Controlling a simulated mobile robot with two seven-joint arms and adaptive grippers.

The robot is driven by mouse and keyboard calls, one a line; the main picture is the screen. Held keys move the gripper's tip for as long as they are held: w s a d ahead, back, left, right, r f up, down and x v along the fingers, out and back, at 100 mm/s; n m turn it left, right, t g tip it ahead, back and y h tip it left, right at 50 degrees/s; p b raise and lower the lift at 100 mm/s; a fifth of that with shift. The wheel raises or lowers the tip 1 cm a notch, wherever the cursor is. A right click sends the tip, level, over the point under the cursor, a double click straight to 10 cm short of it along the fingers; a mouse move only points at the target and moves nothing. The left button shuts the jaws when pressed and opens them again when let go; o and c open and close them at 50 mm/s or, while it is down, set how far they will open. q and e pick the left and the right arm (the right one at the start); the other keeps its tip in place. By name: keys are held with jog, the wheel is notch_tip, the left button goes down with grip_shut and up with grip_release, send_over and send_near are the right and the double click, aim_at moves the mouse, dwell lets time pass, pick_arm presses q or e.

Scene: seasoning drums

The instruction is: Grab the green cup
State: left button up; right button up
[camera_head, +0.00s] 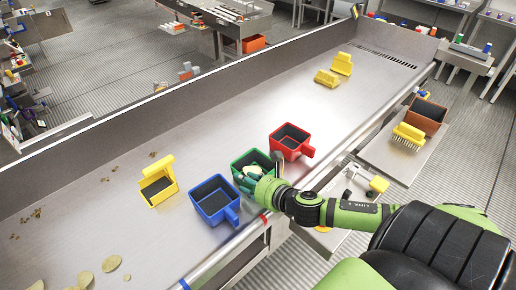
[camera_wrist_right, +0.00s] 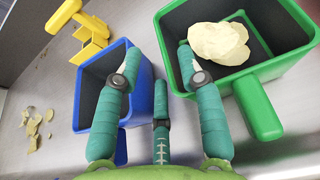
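The green cup (camera_head: 240,158) stands upright on the metal table between the blue and red cups. My right gripper (camera_head: 258,172) is at its near side and partly covers it. In the right wrist view the green cup (camera_wrist_right: 258,106) is at upper right, with pale yellow chips (camera_wrist_right: 220,42) inside and its handle pointing down. My right gripper (camera_wrist_right: 158,62) has teal-wrapped fingers spread apart. One finger overlaps the green cup's left side, another overlaps the blue cup; I cannot tell whether they touch. Nothing is held between them. My left gripper is in neither view.
The blue cup (camera_head: 213,200) stands close left of the green cup, the red cup (camera_head: 290,141) close right. A yellow scoop (camera_head: 158,183) lies further left, and more yellow scoops (camera_head: 334,73) lie at the far end. The table's raised front edge runs under my arm.

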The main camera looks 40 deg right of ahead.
jog(key=x, duration=0.1)
jog(key=b+x, duration=0.2)
jog(key=x, duration=0.1)
jog(key=shift+d, duration=0.3)
jog(key=shift+w+a+f+b, duration=0.15)
jog(key=shift+w+b, duration=0.15)
jog(key=shift+w, duration=0.2)
jog(key=shift+s, duration=0.1)
jog(key=shift+c, duration=0.4)
grip_shut()
